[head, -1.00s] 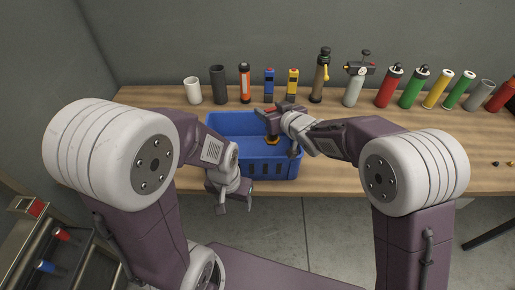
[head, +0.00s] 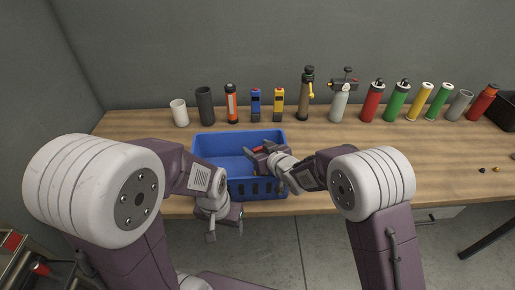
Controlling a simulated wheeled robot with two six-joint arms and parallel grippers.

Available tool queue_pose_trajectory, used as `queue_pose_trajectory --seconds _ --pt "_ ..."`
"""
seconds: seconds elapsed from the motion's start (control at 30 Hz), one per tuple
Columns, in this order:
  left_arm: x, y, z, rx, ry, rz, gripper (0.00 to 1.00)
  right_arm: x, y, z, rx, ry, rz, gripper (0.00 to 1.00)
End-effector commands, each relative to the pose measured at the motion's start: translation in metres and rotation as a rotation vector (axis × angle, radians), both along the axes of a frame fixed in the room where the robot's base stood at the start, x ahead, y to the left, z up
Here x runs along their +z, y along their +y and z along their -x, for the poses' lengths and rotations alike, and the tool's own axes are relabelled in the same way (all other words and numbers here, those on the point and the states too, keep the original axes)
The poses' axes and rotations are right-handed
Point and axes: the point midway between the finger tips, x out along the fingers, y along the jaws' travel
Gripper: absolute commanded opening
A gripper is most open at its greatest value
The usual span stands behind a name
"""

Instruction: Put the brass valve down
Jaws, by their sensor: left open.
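I cannot clearly make out a brass valve in my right gripper. My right gripper (head: 262,160) is over the blue bin (head: 236,188), near its right side. Its fingers are small and partly hidden by its own body, so I cannot tell whether they are shut on anything. A small red bit shows at the gripper. My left gripper (head: 225,226) is open, in front of the bin and below the bench edge, apart from it. A brown-bronze upright piece with a yellow lever (head: 306,95) stands in the back row; I cannot tell whether it is a valve.
A row of upright cylinders and tools, including a silver sprayer (head: 340,102) and a red cylinder (head: 373,101), lines the back of the wooden bench (head: 430,150). Small dark and brass-coloured bits (head: 497,169) lie at right. A black box (head: 502,110) stands far right.

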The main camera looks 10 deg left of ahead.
Motion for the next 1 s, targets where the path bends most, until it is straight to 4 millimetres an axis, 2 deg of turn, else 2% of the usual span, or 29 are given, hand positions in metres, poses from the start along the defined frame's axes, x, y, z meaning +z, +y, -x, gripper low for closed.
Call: queue_pose_trajectory --seconds 0.43,1.0 --pt "0.005 0.000 0.000 0.000 0.000 0.000 0.62 0.006 -0.001 0.001 0.000 0.000 0.000 0.78" --pt "-0.003 0.000 0.000 0.000 0.000 0.000 0.62 0.046 -0.068 0.077 -0.001 0.000 -0.001 0.78"
